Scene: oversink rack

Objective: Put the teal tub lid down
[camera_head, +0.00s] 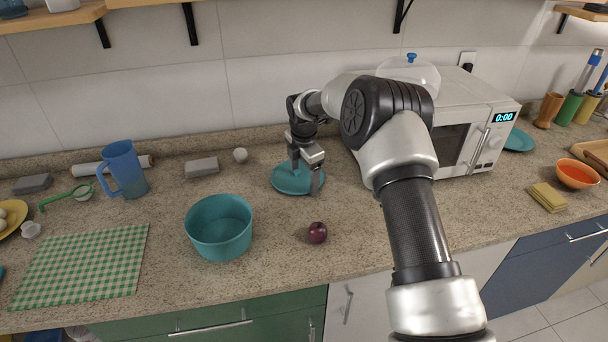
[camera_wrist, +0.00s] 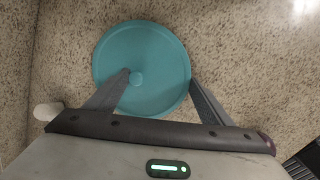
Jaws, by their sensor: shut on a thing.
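The teal tub lid (camera_head: 288,184) is a flat round disc with a small knob at its middle, on or just above the counter below my gripper. It fills the upper middle of the wrist view (camera_wrist: 150,45). My gripper (camera_head: 305,182) points down and is shut on the lid. In the wrist view, one fingertip lies by the knob and the other by the lid's right rim (camera_wrist: 160,78). The exact contact and any gap under the lid are unclear. The open teal tub (camera_head: 220,232) stands to the left and nearer the front.
A plum-like fruit (camera_head: 317,232) lies in front of the lid. A white microwave (camera_head: 455,120) stands at the right behind my arm. A grey block (camera_head: 201,167), a white ball (camera_head: 240,155) and a blue pitcher (camera_head: 124,170) are to the left. A green checked cloth (camera_head: 80,265) lies front left.

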